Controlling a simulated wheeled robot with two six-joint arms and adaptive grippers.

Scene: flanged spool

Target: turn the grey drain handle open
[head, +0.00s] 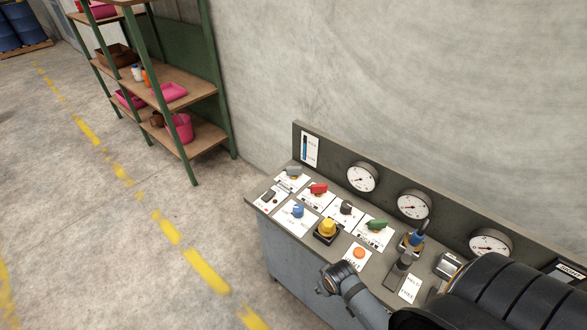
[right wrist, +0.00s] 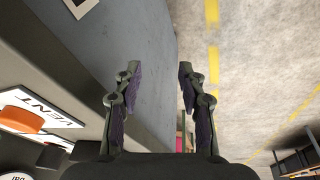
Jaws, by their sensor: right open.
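The grey handle (head: 293,171) sits on a white label at the far left end of the sloped control panel (head: 281,207), in the back row. The label's print is too small to read in the head view. My right gripper (right wrist: 158,68) is open and empty in the right wrist view, its fingers apart beside the console's front face. In the head view my right arm comes in at the lower right, short of the handle; its fingers cannot be made out there. The right wrist view does not show the grey handle. My left gripper is in neither view.
Along the panel are a red handle (head: 319,188), a dark handle (head: 346,207), a green handle (head: 377,224), a blue knob (head: 297,211), a yellow knob (head: 327,228) and an orange VENT button (head: 359,253). Gauges line the backboard. Floor left of the console is clear.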

